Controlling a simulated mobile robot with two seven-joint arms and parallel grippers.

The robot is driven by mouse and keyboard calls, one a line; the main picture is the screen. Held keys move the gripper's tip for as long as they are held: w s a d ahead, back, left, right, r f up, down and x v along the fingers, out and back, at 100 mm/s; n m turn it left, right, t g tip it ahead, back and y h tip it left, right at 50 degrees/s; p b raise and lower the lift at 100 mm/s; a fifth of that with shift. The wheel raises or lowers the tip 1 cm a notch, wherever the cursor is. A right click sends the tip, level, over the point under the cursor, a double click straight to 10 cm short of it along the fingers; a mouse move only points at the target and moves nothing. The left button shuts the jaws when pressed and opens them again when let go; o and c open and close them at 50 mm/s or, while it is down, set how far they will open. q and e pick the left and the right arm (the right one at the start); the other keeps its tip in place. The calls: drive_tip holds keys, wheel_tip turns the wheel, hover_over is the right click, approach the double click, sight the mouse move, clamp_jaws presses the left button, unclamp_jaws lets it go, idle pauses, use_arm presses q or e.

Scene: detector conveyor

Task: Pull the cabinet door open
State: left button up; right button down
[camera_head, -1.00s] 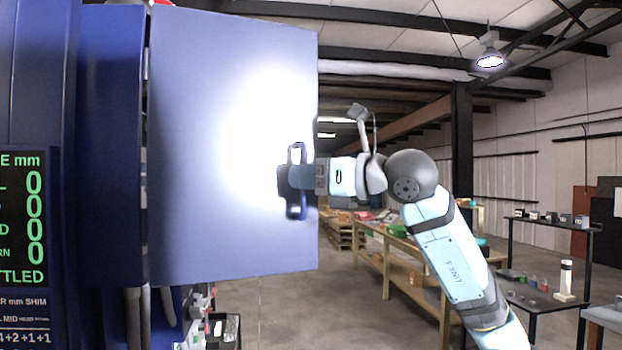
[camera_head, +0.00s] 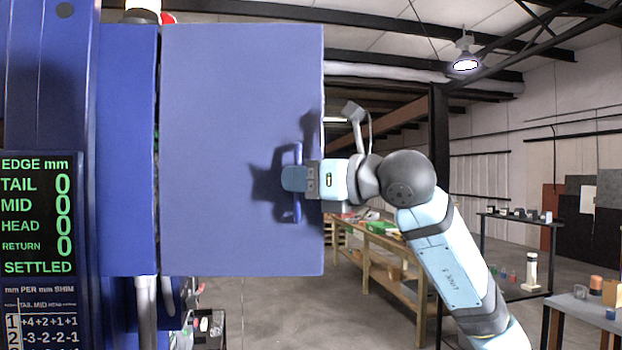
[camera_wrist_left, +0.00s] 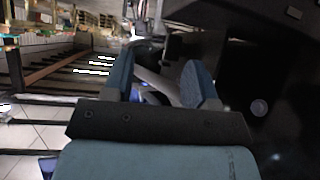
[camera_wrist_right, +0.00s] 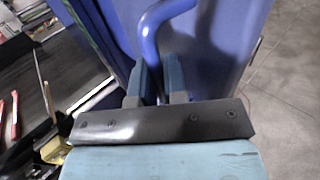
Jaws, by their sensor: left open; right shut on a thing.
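The blue cabinet door (camera_head: 225,120) is a flat panel that fills the middle of the head view, beside the blue cabinet body (camera_head: 127,150). A dark gap runs down between panel and body. A blue bar handle (camera_head: 298,208) stands upright near the panel's right edge. My right gripper (camera_head: 292,178) is shut on the handle; the right wrist view shows the curved handle (camera_wrist_right: 148,45) running down between its two fingers (camera_wrist_right: 160,80). My left gripper (camera_wrist_left: 160,80) shows only in its wrist view, open, with nothing seen between its fingers.
A display panel (camera_head: 38,215) with green text is on the cabinet's left. Wooden workbenches (camera_head: 385,250) stand behind my right arm. A black shelf (camera_head: 515,235) and a grey table (camera_head: 580,310) are at right. Grey floor is open between them.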

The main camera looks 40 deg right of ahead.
drive_tip(key=shift+s+a, duration=0.15)
drive_tip(key=shift+a, duration=0.05)
idle(0.3)
drive_tip(key=c, duration=1.5)
unclamp_jaws()
drive_tip(key=o, duration=0.3)
use_arm(q)
drive_tip(key=shift+a, duration=0.1)
use_arm(e)
drive_tip(key=shift+a, duration=0.15)
use_arm(q)
drive_tip(key=shift+f, duration=0.1)
use_arm(e)
drive_tip(key=shift+d, duration=0.2)
